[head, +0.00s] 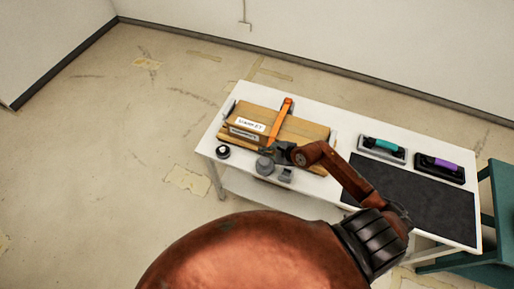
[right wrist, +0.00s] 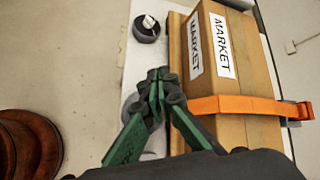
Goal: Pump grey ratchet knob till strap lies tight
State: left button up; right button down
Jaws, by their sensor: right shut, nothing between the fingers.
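The grey ratchet knob (head: 265,166) stands at the near edge of the white table, beside the cardboard box (head: 312,131). In the right wrist view it is mostly hidden behind my gripper. The orange strap (head: 279,119) runs across the box and also shows in the right wrist view (right wrist: 237,105); I cannot tell how tight it is. My right gripper (head: 275,150) is just above and beside the knob. In the right wrist view its fingers (right wrist: 160,75) are closed together and empty. I cannot tell whether it touches the knob. My left gripper is not in view.
A dark round holder (head: 222,152) stands left of the knob, and a small grey block (head: 286,175) stands right of it.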

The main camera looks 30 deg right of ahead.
jog(key=w+a+r+m+t+y, duration=0.1)
jog(key=a+r+m+t, duration=0.1)
jog(key=r+m+t, duration=0.5)
jog(key=w+a+r+m+y, duration=0.1)
jog(key=a+r+m, duration=0.3)
jog(key=r, duration=0.6)
jog(key=s+d+r+m+t+h, duration=0.3)
jog(key=d+m+h, duration=0.4)
jog(key=d+m, duration=0.55)
jog(key=s+d+f+m+g+h, duration=0.6)
jog(key=d+f+m, duration=0.35)
jog(key=m, duration=0.65)
jog(key=s+a+f+m+g+y+b, duration=0.3)
jog(key=s+f, duration=0.4)
jog(key=f, duration=1)
jog(key=s+a+f+m+g+y+b, duration=0.15)
jog(key=s+a+f+g, duration=0.35)
jog(key=f, duration=1.2)
jog(key=s+a+f+m+g+y+b, duration=0.25)
jog(key=s+f, duration=0.55)
jog(key=f, duration=0.9)
jog(key=s+a+f+m+g+b, duration=0.1)
jog(key=s+f+b, duration=0.5)
jog(key=s+f, duration=1.5)
notch_tip(320, 180, down, 2)
jog(key=shift+a+f+b, duration=0.1)
jog(key=shift+a+b, duration=0.3)
jog(key=shift+a, duration=0.45)
